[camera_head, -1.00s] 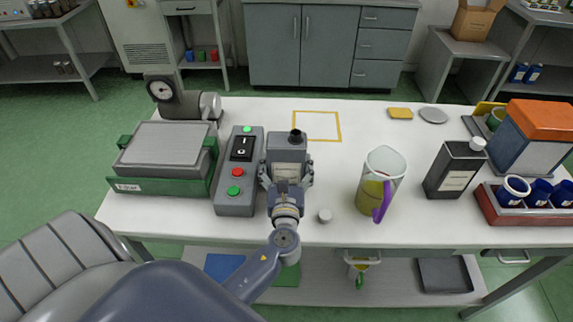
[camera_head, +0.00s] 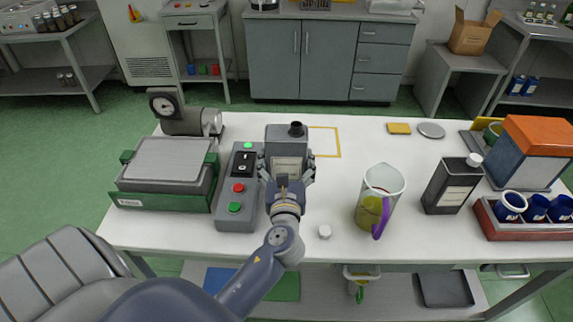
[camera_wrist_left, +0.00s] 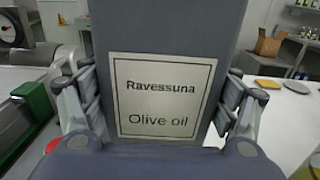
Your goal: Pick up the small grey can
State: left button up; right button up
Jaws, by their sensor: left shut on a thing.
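The small grey can (camera_head: 287,140) is a boxy grey tin with a dark cap and a pale label. It also fills the middle of the left wrist view (camera_wrist_left: 168,28), where the label reads "Ravessuna Olive oil". My left gripper (camera_head: 287,161) is shut on it, one finger on each side. The can is upright and seems raised a little above the white table (camera_head: 345,205); its underside is hidden. My right gripper is not in view.
A switch box (camera_head: 237,190) stands close left of the can, beside a green-based scale (camera_head: 165,165). A yellow outline (camera_head: 339,142) is partly hidden behind the can.

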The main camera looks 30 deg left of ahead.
pick_arm(q)
jog(key=shift+r, duration=0.95)
jog(key=shift+r, duration=0.1)
